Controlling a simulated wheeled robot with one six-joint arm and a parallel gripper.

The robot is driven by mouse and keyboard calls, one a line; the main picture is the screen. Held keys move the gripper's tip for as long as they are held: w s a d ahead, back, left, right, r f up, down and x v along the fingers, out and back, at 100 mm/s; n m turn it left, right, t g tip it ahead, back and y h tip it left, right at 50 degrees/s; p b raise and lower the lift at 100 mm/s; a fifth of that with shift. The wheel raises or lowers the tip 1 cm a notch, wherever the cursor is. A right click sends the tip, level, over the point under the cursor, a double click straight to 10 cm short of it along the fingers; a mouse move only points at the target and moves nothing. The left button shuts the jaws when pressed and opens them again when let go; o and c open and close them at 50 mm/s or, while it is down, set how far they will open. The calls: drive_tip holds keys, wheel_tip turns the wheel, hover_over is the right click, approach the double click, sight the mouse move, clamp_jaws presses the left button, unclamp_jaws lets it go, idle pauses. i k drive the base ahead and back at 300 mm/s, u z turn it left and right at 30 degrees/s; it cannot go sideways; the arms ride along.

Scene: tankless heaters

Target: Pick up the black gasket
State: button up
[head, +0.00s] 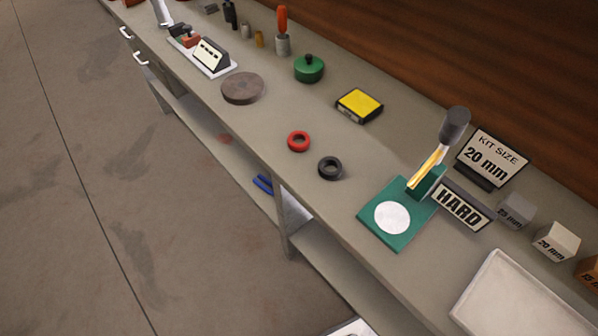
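My gripper is not in the head view.
A green stand with a white disc (392,217) stands to the right of the gasket. A yellow-topped box (359,105) is behind it. A brown disc (242,88) and a green round container (309,68) are farther left. A pale tray (478,301) and signs are at the right.

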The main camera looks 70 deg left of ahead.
sight(325, 174)
drive_tip(key=u, duration=0.05)
drive_tip(key=k, duration=0.45)
drive_tip(key=u, duration=3.5)
drive_tip(key=i, duration=1)
drive_tip(key=z, duration=2.35)
